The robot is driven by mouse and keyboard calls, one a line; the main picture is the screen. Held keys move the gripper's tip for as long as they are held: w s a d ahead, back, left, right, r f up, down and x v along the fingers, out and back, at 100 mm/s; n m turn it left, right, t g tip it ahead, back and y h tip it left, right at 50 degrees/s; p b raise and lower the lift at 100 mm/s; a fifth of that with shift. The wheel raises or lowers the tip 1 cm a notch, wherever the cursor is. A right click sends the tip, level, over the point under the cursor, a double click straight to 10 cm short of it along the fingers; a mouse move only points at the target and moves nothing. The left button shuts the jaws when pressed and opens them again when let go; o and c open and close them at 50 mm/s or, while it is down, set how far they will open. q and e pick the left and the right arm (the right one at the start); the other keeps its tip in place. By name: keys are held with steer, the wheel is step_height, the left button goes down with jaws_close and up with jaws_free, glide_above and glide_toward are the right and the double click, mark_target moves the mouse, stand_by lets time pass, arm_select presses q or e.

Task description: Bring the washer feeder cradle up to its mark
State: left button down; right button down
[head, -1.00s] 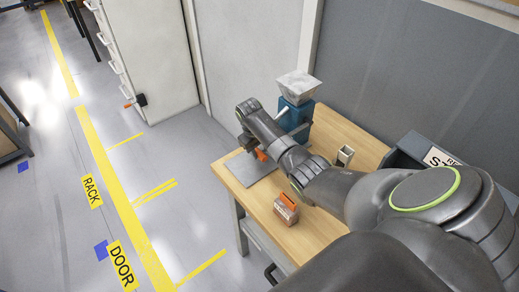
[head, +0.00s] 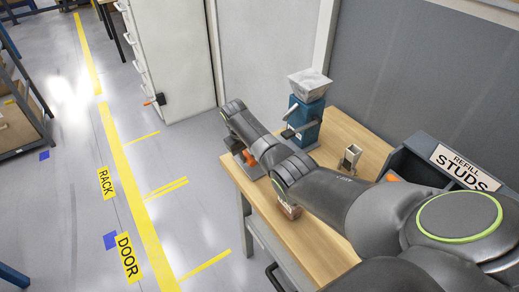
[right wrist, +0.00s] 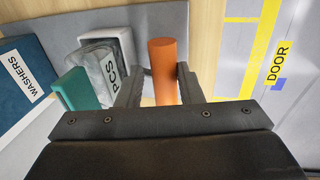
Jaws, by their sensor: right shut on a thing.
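My right gripper (head: 248,157) is low over the near-left corner of the wooden bench. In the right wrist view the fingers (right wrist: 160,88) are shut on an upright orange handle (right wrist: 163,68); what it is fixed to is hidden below. The washer feeder (head: 308,118) is a blue body with a grey hopper, standing to the right of the gripper. Its WASHERS label (right wrist: 24,80) shows in the right wrist view. A teal block (right wrist: 75,90) and a grey piece lettered PCS (right wrist: 103,68) stand left of the handle. The cradle's mark is not clearly visible. My left gripper is out of view.
A small open holder (head: 350,158) stands on the bench (head: 325,235). A small box (head: 288,211) is partly hidden under my arm. A STUDS refill bin (head: 420,165) is at right. Floor left of the bench is open, with yellow lines (head: 142,200).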

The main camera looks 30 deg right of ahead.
steer(key=shift+s+a+f+p, duration=0.15)
steer(key=shift+a, duration=0.45)
steer(key=shift+s+a+f+p, duration=0.1)
steer(key=shift+a+p, duration=0.05)
steer(key=shift+a, duration=0.45)
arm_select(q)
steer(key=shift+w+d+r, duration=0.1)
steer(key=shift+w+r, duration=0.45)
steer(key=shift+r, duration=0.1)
arm_select(e)
steer(key=shift+s+a+f, duration=0.1)
steer(key=shift+f, duration=0.1)
steer(key=shift+a, duration=0.1)
steer(key=c, duration=1.3)
jaws_free()
steer(key=shift+a, duration=0.1)
steer(key=o, duration=0.4)
steer(key=shift+a, duration=0.15)
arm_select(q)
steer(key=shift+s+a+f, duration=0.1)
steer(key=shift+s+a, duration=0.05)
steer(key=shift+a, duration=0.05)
arm_select(e)
steer(key=shift+d, duration=0.2)
